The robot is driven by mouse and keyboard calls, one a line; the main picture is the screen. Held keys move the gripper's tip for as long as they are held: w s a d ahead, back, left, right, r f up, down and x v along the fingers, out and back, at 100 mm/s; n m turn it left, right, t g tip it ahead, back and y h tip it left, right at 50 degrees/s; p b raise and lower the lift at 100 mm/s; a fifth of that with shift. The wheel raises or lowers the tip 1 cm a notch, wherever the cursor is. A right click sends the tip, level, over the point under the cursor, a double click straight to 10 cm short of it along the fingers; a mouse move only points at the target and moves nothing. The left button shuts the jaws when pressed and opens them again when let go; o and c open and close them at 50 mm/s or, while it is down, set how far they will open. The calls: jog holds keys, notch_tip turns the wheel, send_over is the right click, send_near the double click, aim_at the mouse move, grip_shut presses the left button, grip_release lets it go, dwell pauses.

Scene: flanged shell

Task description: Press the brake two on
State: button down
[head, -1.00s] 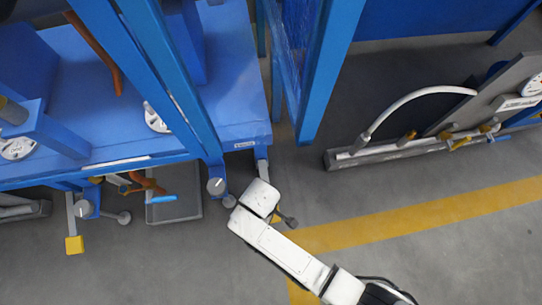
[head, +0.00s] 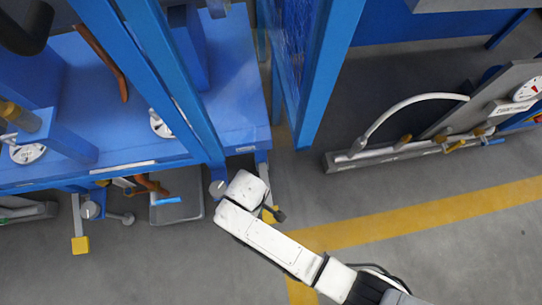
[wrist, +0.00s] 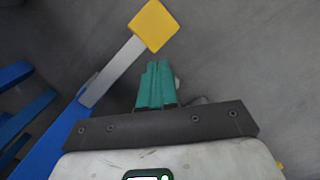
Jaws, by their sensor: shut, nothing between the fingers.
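A brake pedal with a yellow square pad (wrist: 153,26) on a grey lever shows beyond my fingers in the wrist view. Its pad lies ahead of and apart from my teal fingertips (wrist: 157,66), which are shut together and empty. In the head view, a yellow pad (head: 267,214) on a grey lever shows partly behind my wrist, under the right corner of the blue frame. A similar pedal with a yellow pad (head: 80,245) stands further left. No readable label shows which one is brake two. My wrist covers most of my gripper in the head view.
The blue machine frame (head: 240,128) rises close above my wrist. A grey box-like pad (head: 178,205) and round-ended rods lie along its lower edge. A grey rail with a white hose (head: 405,100) stands at right. The floor with a yellow stripe (head: 400,222) is open.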

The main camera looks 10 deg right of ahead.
notch_tip(320, 180, up, 6)
jog(key=p, duration=0.2)
jog(key=shift+w+a+r+p, duration=0.2)
jog(key=shift+a+r+p, duration=0.05)
jog(key=shift+p, duration=0.05)
jog(key=s+d+r+m+t, duration=0.1)
jog(key=s+d+r+m, duration=0.3)
jog(key=d, duration=0.5)
jog(key=s+d+r+m, duration=0.25)
jog(key=d+r, duration=0.35)
jog(key=d, duration=0.3)
jog(key=s+d+r+m+t, duration=0.15)
jog(key=d+r+m, duration=0.3)
jog(key=d, duration=0.45)
notch_tip(320, 180, up, 32)
jog(key=s+p, duration=0.1)
jog(key=p, duration=3)
jog(key=shift+s+d+g+y+p, duration=0.2)
jog(key=shift+d+g+y+p, duration=0.1)
jog(key=shift+d+g+y, duration=0.15)
